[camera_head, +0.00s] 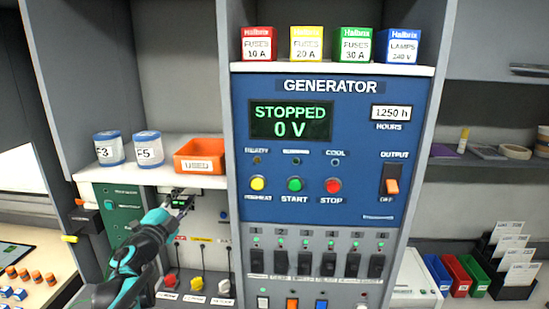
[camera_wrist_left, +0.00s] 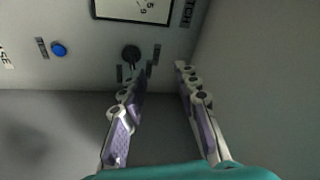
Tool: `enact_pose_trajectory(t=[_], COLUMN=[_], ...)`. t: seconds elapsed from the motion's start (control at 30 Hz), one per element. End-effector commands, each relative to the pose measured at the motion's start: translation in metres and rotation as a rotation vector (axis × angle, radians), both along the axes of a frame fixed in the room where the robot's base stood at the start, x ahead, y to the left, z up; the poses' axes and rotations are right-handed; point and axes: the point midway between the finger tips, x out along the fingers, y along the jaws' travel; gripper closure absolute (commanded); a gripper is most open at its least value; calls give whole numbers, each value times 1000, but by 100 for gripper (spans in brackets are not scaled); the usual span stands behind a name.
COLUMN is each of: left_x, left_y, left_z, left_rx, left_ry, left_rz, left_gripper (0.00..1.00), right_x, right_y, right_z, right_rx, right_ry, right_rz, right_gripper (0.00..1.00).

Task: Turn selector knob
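The wrist view shows a small round black selector knob (camera_wrist_left: 131,54) on a grey panel, with short dark labels around it. My left gripper (camera_wrist_left: 160,72) is open and empty, its two fingers spread apart. The left-hand fingertip lies just below the knob in that view; the knob is not between the fingers, and I cannot tell whether they touch. In the head view my left gripper (camera_head: 183,200) is in front of the grey panel below the shelf, hiding part of it; the knob cannot be made out there. My right gripper is not in view.
A blue button (camera_wrist_left: 59,49) and a framed dial (camera_wrist_left: 133,9) are near the knob. An orange bin (camera_head: 199,155) and two jars stand on the shelf above my gripper. The blue generator panel (camera_head: 350,150) stands to the right, with a row of black switches below.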

Motion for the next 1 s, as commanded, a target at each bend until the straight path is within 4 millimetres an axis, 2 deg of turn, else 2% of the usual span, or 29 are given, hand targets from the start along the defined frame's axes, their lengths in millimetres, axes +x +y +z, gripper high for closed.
enact_pose_trajectory(t=[0.03,0.13,0.23,0.37,0.5,0.6,0.7,0.83,1.0], left_x=[-16,-50,-91,-154,-222,-267,-304,-336,-350], left_y=[-1,7,11,-2,-34,-61,-86,-108,-118], left_z=[0,-9,-43,-119,-202,-253,-291,-319,-329], left_rx=[-87,-285,-480,-717,-897,-985,-1041,-1079,-1091], left_ry=[4,51,151,355,600,771,916,1041,1096], left_rz=[67,218,352,492,581,615,633,640,642], left_gripper=[69,69,69,69,69,69,69,69,69], right_x=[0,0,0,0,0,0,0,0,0], right_y=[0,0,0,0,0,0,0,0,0], right_z=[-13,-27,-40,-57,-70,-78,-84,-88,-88], right_rx=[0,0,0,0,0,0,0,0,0], right_ry=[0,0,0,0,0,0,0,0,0], right_rz=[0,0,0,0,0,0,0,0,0], right_gripper=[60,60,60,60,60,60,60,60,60])
